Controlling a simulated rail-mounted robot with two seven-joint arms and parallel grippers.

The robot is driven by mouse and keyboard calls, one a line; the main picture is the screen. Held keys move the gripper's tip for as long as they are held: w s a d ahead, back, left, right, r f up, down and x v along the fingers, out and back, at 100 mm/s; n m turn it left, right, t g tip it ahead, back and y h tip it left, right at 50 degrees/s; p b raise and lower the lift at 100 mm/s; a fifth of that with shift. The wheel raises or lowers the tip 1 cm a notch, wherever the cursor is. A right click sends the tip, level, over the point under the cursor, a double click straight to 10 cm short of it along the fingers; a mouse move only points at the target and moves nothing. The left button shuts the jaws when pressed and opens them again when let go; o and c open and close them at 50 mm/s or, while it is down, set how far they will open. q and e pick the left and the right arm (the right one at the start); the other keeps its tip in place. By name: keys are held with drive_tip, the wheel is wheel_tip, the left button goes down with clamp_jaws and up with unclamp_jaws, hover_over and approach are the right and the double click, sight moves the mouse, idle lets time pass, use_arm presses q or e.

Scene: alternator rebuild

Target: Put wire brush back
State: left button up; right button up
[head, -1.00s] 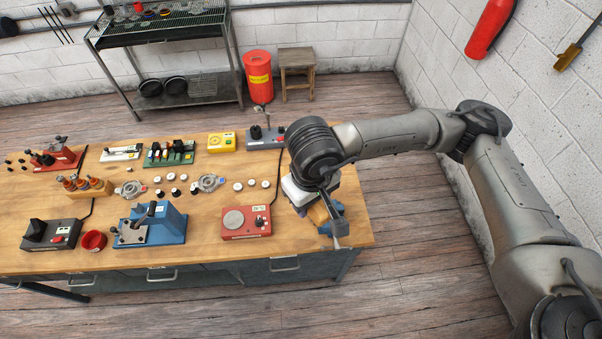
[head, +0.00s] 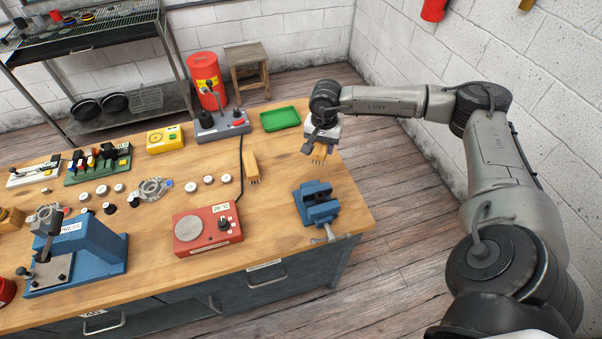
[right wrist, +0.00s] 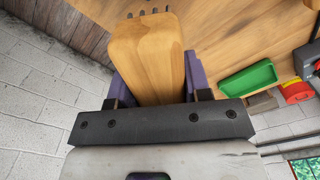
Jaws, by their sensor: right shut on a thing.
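My right gripper (head: 318,144) is shut on a wooden block with dark wire prongs at its end, the wire brush (head: 320,154). It is held near the right edge of the bench, behind the blue vise (head: 318,205). In the right wrist view the brush's wooden body (right wrist: 148,55) sits between the two purple-grey fingers, prongs pointing away from the gripper. A similar wooden piece with dark prongs (head: 252,167) lies on the bench to the left of the vise. My left gripper is not in view.
A green tray (head: 280,118) lies on the back right of the bench, left of my gripper. A red hot plate (head: 207,228) and a blue press (head: 80,250) stand in front. A grey device with a lever (head: 221,125) stands behind. Bare wood lies between tray and vise.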

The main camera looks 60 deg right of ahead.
drive_tip(key=s+d+f+m+b, duration=0.1)
drive_tip(key=d+f+m+b, duration=0.2)
drive_tip(key=d, duration=0.4)
hover_over(301, 160)
drive_tip(key=shift+n, duration=0.4)
wheel_tip(301, 160, down, 7)
drive_tip(key=shift+f, duration=0.2)
drive_tip(key=shift+f+b, duration=0.35)
drive_tip(key=shift+f, duration=1.7)
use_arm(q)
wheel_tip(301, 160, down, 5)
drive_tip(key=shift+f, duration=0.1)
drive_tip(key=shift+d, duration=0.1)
